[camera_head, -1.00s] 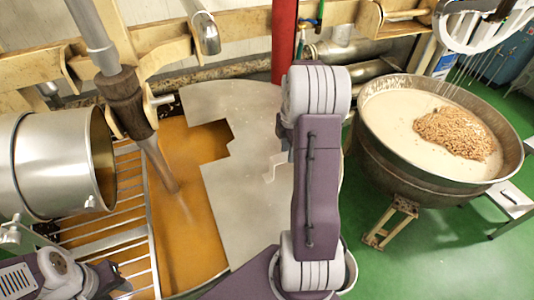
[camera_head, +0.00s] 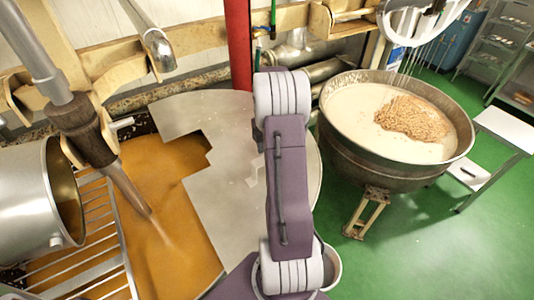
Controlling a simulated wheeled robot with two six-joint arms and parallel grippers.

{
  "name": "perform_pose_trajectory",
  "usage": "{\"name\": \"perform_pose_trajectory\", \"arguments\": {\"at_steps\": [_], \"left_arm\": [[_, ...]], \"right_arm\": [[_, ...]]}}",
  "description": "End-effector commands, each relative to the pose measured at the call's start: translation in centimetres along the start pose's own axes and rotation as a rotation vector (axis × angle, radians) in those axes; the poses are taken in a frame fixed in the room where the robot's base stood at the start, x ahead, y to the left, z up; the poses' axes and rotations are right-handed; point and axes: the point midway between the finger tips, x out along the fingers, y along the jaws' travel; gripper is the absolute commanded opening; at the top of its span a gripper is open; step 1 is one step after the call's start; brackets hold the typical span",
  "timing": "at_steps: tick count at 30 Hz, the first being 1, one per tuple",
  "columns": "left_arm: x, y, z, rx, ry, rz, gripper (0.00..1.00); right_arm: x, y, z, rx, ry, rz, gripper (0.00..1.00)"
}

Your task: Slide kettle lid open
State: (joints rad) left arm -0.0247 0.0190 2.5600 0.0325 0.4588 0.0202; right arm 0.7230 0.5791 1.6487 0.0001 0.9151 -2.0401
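The grey flat kettle lid (camera_head: 222,190) has a stepped left edge and covers the right part of the kettle. Orange-brown nougat (camera_head: 158,175) shows uncovered on the left. A small pale handle (camera_head: 253,175) stands on the lid, partly behind my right arm. That purple and white arm reaches up from the bottom middle across the lid's right side. Its gripper is hidden behind the arm, so any contact with the lid or handle cannot be seen. My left gripper is out of view.
A stirring shaft (camera_head: 93,135) slants into the nougat. A steel drum (camera_head: 35,195) and a metal grate (camera_head: 95,250) lie left. A red post (camera_head: 240,60) stands behind. A large bowl of cream and nuts (camera_head: 385,165) stands right. Green floor (camera_head: 420,250) is free at lower right.

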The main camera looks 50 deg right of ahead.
Motion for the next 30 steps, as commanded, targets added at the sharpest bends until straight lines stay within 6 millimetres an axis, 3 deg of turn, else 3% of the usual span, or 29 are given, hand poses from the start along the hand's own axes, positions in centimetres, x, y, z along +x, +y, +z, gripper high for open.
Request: {"name": "perform_pose_trajectory", "arguments": {"at_steps": [5, 15, 18, 30], "left_arm": [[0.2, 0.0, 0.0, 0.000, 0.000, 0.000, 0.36], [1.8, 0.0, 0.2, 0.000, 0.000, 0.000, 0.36], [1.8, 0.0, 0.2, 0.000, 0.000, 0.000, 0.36], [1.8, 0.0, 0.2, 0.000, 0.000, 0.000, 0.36]], "right_arm": [[-0.5, 0.1, 0.0, 0.000, -0.002, 0.003, 0.58], [-7.3, 0.1, 0.0, 0.000, -0.003, 0.005, 0.58], [-8.6, 0.1, 0.0, 0.000, -0.002, 0.003, 0.58], [-9.1, 0.0, -0.1, 0.000, -0.001, 0.000, 0.58]]}}
